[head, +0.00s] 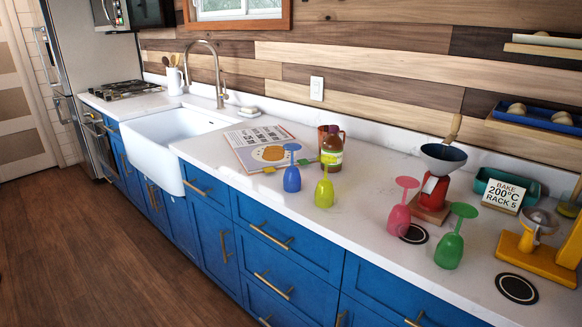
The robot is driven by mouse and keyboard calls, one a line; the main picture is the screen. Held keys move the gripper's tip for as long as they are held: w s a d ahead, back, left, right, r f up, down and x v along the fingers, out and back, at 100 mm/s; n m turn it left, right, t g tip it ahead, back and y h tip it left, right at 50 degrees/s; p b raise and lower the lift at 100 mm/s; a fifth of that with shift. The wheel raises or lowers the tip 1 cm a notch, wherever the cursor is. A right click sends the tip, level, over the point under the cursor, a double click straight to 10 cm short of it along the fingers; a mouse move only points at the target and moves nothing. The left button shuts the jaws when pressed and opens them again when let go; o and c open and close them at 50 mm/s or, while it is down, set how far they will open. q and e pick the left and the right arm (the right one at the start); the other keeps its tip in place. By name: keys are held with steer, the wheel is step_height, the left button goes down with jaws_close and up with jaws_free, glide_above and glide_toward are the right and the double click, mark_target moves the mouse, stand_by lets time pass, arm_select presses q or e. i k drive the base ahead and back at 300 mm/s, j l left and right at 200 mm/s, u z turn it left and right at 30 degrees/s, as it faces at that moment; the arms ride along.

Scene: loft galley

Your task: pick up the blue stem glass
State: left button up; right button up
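The blue stem glass (292,180) stands upside down on the white counter, its bowl down and its round foot up. It is near the counter's front edge, in front of an open cookbook (262,147). A yellow-green stem glass (324,192) stands close to its right, also upside down. A pink stem glass (399,219) and a green stem glass (450,250) stand upside down farther right. Neither of my grippers is in view.
Farther right are a red scale-like stand with a bowl (443,157), a sign (503,196), a yellow device (540,258) and dark coasters (516,289). A white sink (165,140) lies left.

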mark_target(292, 181)
steer(key=z, duration=0.3)
steer(key=i+j+z, duration=0.15)
steer(key=j+z, duration=0.15)
steer(key=i+j+z, duration=0.15)
steer(key=j+z, duration=0.4)
steer(key=j, duration=0.15)
steer(key=i, duration=0.05)
